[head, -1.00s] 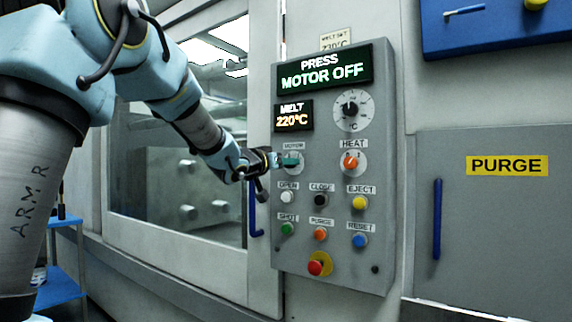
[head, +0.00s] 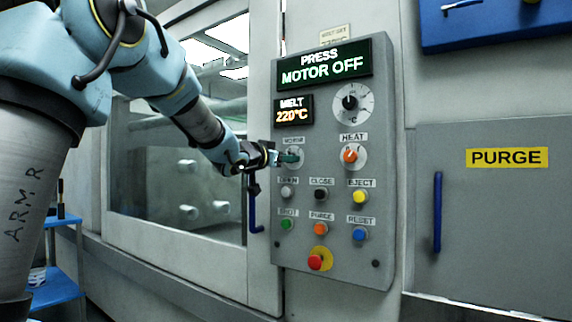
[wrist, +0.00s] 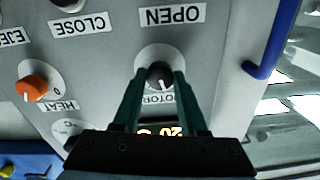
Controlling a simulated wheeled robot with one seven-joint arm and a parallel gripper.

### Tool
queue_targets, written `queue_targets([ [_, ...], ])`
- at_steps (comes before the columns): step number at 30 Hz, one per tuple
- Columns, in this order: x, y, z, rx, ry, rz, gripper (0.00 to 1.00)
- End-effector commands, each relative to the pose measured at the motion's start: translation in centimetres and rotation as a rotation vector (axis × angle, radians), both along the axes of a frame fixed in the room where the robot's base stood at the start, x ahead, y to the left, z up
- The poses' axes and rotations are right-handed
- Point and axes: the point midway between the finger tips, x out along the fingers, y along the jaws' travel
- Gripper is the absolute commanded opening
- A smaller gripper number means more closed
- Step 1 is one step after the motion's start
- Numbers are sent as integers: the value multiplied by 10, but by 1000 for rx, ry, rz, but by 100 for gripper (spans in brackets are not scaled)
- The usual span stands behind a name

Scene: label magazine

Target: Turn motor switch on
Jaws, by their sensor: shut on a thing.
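The motor switch (wrist: 160,74) is a dark round knob on a white dial in the upper left of the grey control panel (head: 337,268). The motor label beside it is partly covered by my fingers in the wrist view. My gripper (wrist: 160,82) has its two green fingers on either side of the knob and is shut on it. The press display (head: 323,66) reads MOTOR OFF.
The orange heat knob (head: 350,155) is just right of the motor switch. Several push buttons and a red emergency button (head: 315,262) lie below. A blue door handle (head: 254,205) stands close to my wrist on the left.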

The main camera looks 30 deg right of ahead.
Motion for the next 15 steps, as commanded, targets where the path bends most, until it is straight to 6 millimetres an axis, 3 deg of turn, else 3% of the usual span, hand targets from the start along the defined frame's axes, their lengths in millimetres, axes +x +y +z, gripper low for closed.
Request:
queue_targets([
  [15,0,0,-3,237,-429,1,0],
])
